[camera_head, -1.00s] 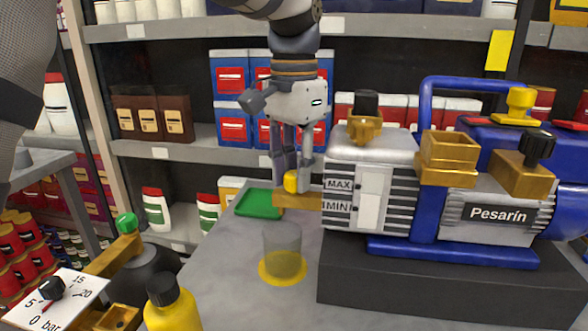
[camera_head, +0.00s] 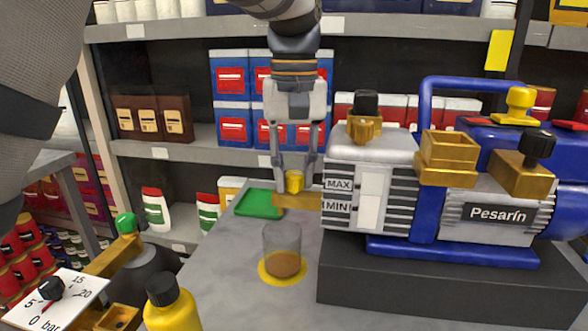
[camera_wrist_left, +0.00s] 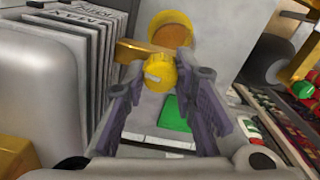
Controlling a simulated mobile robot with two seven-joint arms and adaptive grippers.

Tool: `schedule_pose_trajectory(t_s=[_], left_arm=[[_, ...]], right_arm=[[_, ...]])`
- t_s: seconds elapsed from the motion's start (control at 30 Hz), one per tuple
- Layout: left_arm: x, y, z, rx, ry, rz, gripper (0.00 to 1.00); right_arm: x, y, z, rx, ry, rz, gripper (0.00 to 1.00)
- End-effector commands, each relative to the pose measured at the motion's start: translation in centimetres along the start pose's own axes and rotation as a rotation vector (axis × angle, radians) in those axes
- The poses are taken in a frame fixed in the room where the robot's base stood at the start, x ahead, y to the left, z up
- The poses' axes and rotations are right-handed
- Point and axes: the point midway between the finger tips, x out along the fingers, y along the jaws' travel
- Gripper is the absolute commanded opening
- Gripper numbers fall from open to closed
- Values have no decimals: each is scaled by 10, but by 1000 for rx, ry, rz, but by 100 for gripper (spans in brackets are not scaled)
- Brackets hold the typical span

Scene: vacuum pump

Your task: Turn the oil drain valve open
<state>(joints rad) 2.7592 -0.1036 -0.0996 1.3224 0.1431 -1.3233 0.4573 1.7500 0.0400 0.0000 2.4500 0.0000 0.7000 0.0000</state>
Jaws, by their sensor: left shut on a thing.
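The oil drain valve is a yellow knob (camera_head: 294,182) on a brass spout (camera_head: 300,200) at the left end of the blue and silver vacuum pump (camera_head: 372,195). My left gripper (camera_head: 294,188) comes from above and is shut on the knob, one finger on each side. The left wrist view also shows the knob (camera_wrist_left: 161,74) between the finger pads. A clear cup (camera_head: 282,250) stands below and in front of the spout, with brown liquid in it, on a yellow ring. My right gripper is not in view.
A green tray (camera_head: 258,204) lies behind the cup. A yellow bottle (camera_head: 171,307) and a pressure gauge (camera_head: 58,296) are at the front left. Shelves with boxes stand behind. The grey table (camera_head: 225,285) is clear around the cup.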

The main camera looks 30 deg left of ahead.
Motion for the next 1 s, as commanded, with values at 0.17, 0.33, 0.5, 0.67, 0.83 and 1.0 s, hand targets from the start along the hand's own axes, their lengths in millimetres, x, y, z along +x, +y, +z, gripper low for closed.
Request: schedule_pose_trajectory(t_s=[0.17,0.33,0.5,0.67,0.83,1.0], left_arm=[[-1,0,0,-93,3,0,0],[-1,0,0,-151,2,1,0],[-1,0,0,-181,2,1,0],[-1,0,0,-189,2,1,0],[-1,0,0,-189,2,1,0],[-1,0,0,-189,2,1,34]], right_arm=[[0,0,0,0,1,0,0],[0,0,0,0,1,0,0],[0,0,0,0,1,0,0],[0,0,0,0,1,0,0],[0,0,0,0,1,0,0],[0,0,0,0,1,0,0]])
